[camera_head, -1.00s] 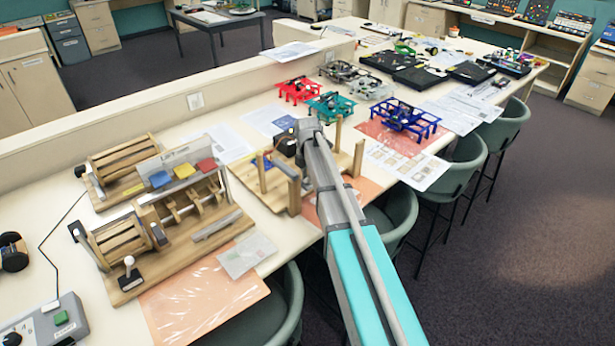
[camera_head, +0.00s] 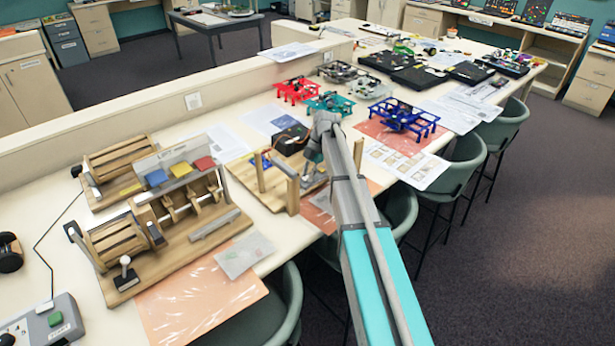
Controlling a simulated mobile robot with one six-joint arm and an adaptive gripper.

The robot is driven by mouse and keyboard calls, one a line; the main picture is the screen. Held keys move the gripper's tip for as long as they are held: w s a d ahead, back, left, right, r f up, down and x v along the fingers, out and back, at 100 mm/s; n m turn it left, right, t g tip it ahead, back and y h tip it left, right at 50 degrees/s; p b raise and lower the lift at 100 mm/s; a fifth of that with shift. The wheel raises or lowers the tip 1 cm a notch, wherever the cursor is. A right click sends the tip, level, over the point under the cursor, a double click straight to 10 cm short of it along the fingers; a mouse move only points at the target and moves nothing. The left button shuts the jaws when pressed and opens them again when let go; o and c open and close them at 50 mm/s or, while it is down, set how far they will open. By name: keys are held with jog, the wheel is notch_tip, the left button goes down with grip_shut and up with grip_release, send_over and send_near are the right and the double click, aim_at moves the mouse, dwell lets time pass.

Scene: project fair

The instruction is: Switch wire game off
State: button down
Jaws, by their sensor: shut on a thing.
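The wooden board with upright posts, which looks like the wire game (camera_head: 275,197), stands in the middle of the long table. A black box (camera_head: 290,140) with a thin orange wire sits on its back part. My gripper (camera_head: 313,173) points down over the right part of the board, just in front of the black box. It is shut on a small part there, which the fingers hide. My arm covers the board's right side. I cannot make out the switch or its position.
A wooden machine with rollers and coloured blocks (camera_head: 165,215) stands to the left. Red (camera_head: 297,90), teal (camera_head: 328,103) and blue (camera_head: 403,116) frames stand behind and to the right. A low partition (camera_head: 120,118) runs along the back. Green stools (camera_head: 468,160) line the front edge.

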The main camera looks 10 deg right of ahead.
jog(key=c, duration=0.5)
grip_release()
jog(key=shift+h, duration=0.3)
